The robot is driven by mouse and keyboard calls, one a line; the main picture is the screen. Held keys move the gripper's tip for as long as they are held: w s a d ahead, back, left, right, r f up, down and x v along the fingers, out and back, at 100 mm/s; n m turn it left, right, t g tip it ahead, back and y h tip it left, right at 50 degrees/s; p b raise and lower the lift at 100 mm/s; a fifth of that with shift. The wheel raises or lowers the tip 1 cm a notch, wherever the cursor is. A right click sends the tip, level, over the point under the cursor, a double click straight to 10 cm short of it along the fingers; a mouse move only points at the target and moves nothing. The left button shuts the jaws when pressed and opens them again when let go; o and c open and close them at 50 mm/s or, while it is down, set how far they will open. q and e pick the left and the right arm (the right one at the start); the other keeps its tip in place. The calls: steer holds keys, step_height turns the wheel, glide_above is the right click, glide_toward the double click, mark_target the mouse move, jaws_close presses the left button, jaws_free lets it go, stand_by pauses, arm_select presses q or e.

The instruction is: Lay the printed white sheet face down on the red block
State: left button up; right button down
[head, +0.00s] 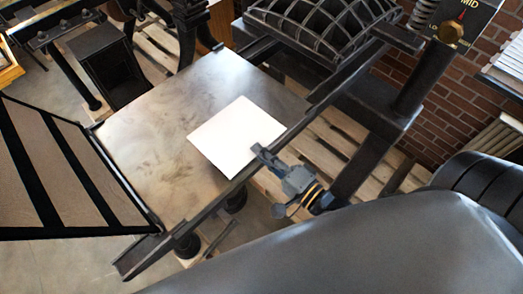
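The white sheet (233,134) shows over the metal press bed, with its upper face blank. I cannot tell whether it lies on something or is held above the bed. No red block is in view; anything under the sheet is hidden. My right gripper (266,172) is at the sheet's lower right edge, with one finger overlapping that edge. I cannot tell whether its fingers are closed on the sheet. My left gripper is not in view.
The metal press bed (150,115) is bare around the sheet. A dark rail (205,213) runs along its near edge. A hinged frame with tan panels (75,165) stands at the left. A ribbed black press part (320,25) is behind, and a dark post (420,75) stands at the right.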

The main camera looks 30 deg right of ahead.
steer(key=shift+f+b, duration=2.25)
steer(key=shift+f, duration=0.55)
steer(key=c, duration=1.3)
jaws_free()
steer(key=v, duration=0.6)
